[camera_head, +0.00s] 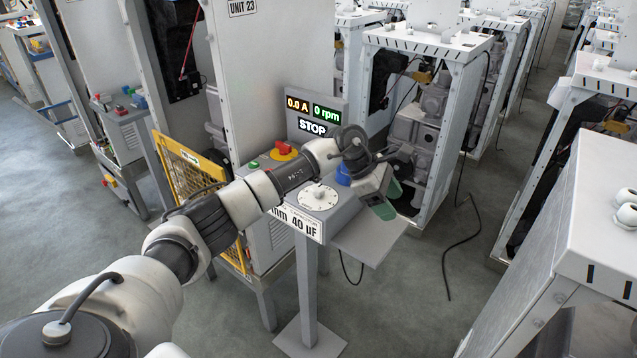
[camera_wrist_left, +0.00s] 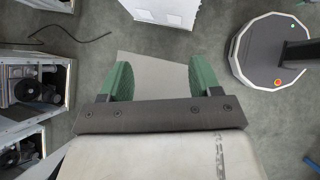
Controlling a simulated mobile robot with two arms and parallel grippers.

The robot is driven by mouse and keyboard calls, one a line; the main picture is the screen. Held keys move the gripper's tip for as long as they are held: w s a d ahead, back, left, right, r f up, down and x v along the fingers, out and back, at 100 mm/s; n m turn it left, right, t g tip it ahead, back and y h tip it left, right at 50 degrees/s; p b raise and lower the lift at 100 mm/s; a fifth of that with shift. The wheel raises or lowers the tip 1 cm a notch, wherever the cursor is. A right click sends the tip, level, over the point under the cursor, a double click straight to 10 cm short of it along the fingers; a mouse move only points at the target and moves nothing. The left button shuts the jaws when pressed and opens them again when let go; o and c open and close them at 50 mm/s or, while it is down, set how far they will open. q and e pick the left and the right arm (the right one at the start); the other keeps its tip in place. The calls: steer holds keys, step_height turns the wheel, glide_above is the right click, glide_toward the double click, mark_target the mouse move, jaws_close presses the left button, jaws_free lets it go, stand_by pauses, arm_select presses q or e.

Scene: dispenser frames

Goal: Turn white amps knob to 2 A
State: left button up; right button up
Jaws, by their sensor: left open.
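The white amps knob (camera_head: 317,190) sits on a round white dial with marks, on top of a grey pedestal panel, in the head view. The marks are too small to read. The display (camera_head: 313,112) above shows 0.0 A, 0 rpm and STOP. My left gripper (camera_head: 388,202) has green fingers and is to the right of the knob, apart from it, above a grey shelf. In the left wrist view the two fingers (camera_wrist_left: 160,68) are spread with nothing between them. The knob does not show in that view. My right gripper is not in view.
A red and yellow switch (camera_head: 284,151) sits left of the dial. The grey shelf (camera_head: 370,238) juts out right of the pedestal. A yellow mesh guard (camera_head: 190,178) stands at left. Open machine cabinets (camera_head: 430,110) stand behind, with a black cable on the floor.

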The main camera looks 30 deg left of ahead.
arm_select(q)
steer(key=a+r+m+g+y, duration=0.1)
steer(key=a+r+y, duration=0.4)
steer(key=a, duration=0.6)
step_height(320, 180, up, 3)
steer(key=g+y, duration=0.1)
steer(key=y, duration=0.1)
glide_above(318, 187)
step_height(318, 187, down, 10)
steer(key=p, duration=0.3)
steer(key=shift+c, duration=0.4)
steer(key=c, duration=0.8)
